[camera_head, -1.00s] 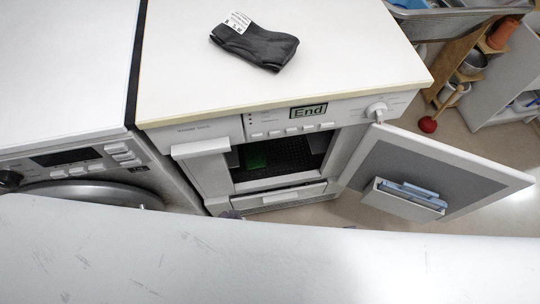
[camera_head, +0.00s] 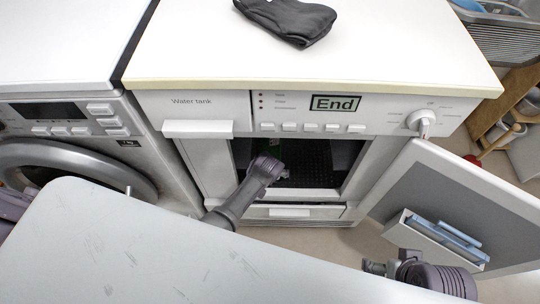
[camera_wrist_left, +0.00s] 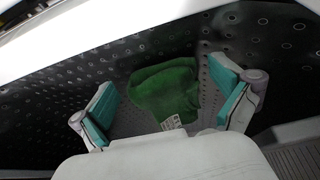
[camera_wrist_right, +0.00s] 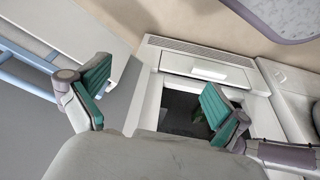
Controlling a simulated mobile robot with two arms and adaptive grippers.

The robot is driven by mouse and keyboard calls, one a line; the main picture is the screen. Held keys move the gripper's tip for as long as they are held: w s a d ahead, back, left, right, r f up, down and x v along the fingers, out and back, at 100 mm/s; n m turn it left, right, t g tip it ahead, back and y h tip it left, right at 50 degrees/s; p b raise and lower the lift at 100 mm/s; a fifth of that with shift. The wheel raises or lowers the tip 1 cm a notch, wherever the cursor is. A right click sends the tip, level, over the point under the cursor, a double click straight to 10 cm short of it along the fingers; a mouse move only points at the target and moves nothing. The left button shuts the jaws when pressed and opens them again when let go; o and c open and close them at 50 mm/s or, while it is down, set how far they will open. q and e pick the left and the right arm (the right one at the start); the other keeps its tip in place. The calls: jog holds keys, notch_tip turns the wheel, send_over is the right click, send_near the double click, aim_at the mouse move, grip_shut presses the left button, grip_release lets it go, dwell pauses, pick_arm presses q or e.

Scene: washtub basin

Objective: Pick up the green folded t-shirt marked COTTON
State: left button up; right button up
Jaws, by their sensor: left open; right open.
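The green folded cloth (camera_wrist_left: 165,88) lies on the perforated drum floor in the left wrist view. It bears a small white label (camera_wrist_left: 172,123), too small to read. My left gripper (camera_wrist_left: 166,100) is open, one finger on each side of the cloth with gaps between; it holds nothing. In the head view my left arm (camera_head: 250,190) reaches into the dryer opening, and only a dim green patch shows inside. My right gripper (camera_wrist_right: 155,92) is open and empty, outside the machine. In the head view my right arm (camera_head: 435,275) is near the open door.
The dryer (camera_head: 200,105) shows "End" on its display. Its door (camera_head: 440,180) stands open to the right, with a blue-filled tray (camera_head: 440,235). A dark folded garment (camera_head: 290,18) lies on top. A washing machine (camera_head: 65,125) stands close on the left.

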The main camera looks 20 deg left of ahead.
aim_at(270, 153)
pick_arm(q)
jog(key=w, duration=0.3)
jog(key=shift+a+f+b, duration=0.15)
jog(key=shift+a+b, duration=0.25)
jog(key=shift+w, duration=0.15)
jog(key=shift+w+a, duration=0.1)
jog(key=shift+w, duration=0.1)
jog(key=w+b, duration=0.1)
jog(key=w, duration=0.1)
jog(key=w+a+b, duration=0.1)
jog(key=w, duration=0.1)
jog(key=shift+w+a+f+b, duration=0.2)
jog(key=shift+w+f+b, duration=0.25)
jog(key=shift+b, duration=0.2)
pick_arm(e)
jog(key=w+a+r+t+y, duration=0.1)
jog(key=w+a+r+t, duration=0.1)
jog(key=w, duration=0.5)
jog(key=w+a+r+t+y, duration=0.1)
jog(key=w+a+r+t, duration=0.1)
jog(key=w+r+t, duration=0.2)
jog(key=w+t, duration=0.2)
jog(key=t, duration=0.1)
jog(key=shift+w+a+r+y, duration=0.3)
jog(key=shift+w+a+r, duration=0.05)
jog(key=shift+w+a, duration=0.05)
pick_arm(q)
jog(key=c, duration=1)
